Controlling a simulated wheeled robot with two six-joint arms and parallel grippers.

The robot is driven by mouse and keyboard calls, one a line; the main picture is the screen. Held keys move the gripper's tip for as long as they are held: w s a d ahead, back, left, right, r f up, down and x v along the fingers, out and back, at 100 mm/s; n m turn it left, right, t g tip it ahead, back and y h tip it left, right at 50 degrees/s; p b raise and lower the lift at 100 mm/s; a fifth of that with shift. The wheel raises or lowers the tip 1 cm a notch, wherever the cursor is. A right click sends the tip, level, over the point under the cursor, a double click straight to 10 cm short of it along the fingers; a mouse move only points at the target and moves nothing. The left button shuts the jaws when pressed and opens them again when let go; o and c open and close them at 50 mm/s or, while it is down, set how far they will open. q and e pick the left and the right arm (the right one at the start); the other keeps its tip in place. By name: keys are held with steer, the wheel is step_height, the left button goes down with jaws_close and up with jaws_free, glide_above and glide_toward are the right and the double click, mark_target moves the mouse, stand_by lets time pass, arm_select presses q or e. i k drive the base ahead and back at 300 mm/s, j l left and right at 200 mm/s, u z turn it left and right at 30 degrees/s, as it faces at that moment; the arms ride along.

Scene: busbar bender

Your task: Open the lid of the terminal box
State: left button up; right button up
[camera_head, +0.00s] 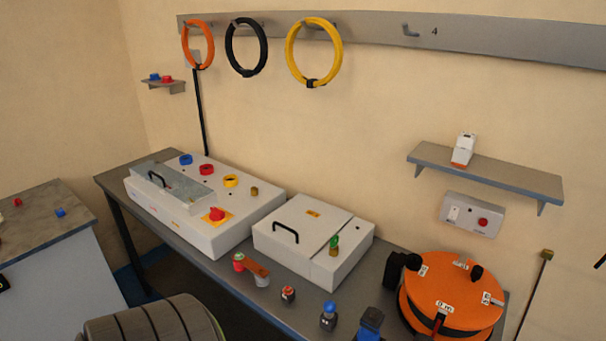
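A white box (341,264) with a flat lid (300,222) stands on the grey bench, right of the middle; it looks like the terminal box. Its lid lies closed and has a black bar handle (286,232) near its left side and a small yellow label. A green and brass piece (334,245), perhaps a lock or latch, sits on the top near the right side. To its left is a larger white box (222,238) with a grey cover, a black handle and several coloured knobs. Neither of my grippers can be made out.
An orange reel (455,292) stands right of the box. A red-and-orange part (252,268) and several small coloured parts lie along the bench's front edge. A dark ribbed object (150,321) is at the bottom left. A wall shelf (490,174) juts out at right.

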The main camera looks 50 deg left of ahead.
mark_target(304, 225)
steer(key=u, duration=1.7)
